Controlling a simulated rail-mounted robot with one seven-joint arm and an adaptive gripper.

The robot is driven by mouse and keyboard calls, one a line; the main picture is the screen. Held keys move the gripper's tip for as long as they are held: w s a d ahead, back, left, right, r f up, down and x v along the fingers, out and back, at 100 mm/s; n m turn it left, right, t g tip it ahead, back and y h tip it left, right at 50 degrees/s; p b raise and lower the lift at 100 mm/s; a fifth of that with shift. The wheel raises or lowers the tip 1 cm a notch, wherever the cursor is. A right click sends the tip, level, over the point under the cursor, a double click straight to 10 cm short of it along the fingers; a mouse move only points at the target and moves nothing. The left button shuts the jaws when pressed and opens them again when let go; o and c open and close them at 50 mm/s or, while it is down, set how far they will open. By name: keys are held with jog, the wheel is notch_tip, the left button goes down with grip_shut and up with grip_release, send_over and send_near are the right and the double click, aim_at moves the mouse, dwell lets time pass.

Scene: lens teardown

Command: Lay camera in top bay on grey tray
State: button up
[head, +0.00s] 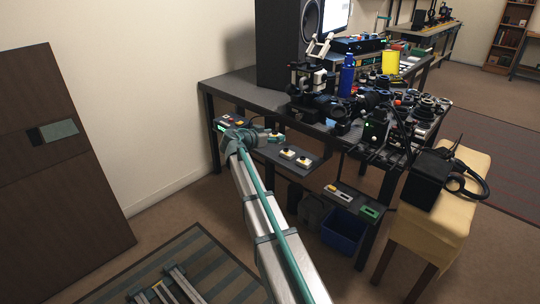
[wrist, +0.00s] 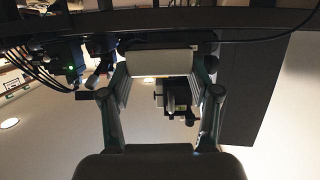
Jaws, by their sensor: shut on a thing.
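In the wrist view my gripper (wrist: 163,72) has its two fingers on either side of a pale, box-like block (wrist: 162,61). It is shut on this block, and I cannot tell from its look whether it is the camera. In the head view my gripper (head: 268,137) is small, at the end of my arm, low beside the front left of the workbench. What it holds is not clear there. A grey slab (head: 300,170) with small black-and-white pieces on it lies just right of the gripper, below the bench top. I cannot tell whether it is the grey tray; no bays can be made out.
The workbench (head: 238,88) is crowded with dark lens and camera parts. A black speaker (head: 277,45), blue bottle (head: 347,76) and yellow cup (head: 390,62) stand on it. A blue bin (head: 343,231) is beneath. A yellow stool (head: 445,222) stands right.

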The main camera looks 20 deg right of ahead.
send_over(269, 150)
jog(key=s+a, duration=0.1)
jog(key=s, duration=0.3)
notch_tip(269, 150, down, 4)
jog(key=f, duration=0.2)
jog(key=w+f, duration=0.1)
jog(key=w+f+b, duration=0.1)
jog(key=shift+w+d+f, duration=0.2)
jog(key=shift+d, duration=0.1)
jog(key=shift+w+d+f, duration=0.25)
jog(key=shift+w+f, duration=0.55)
jog(key=shift+f, duration=0.1)
jog(key=shift+s+f+b, duration=0.2)
jog(key=shift+f+b, duration=0.15)
jog(key=shift+f, duration=1)
jog(key=shift+f+b, duration=0.2)
jog(key=shift+b, duration=0.1)
jog(key=o, duration=1.2)
jog(key=shift+a, duration=0.1)
jog(key=shift+r, duration=0.1)
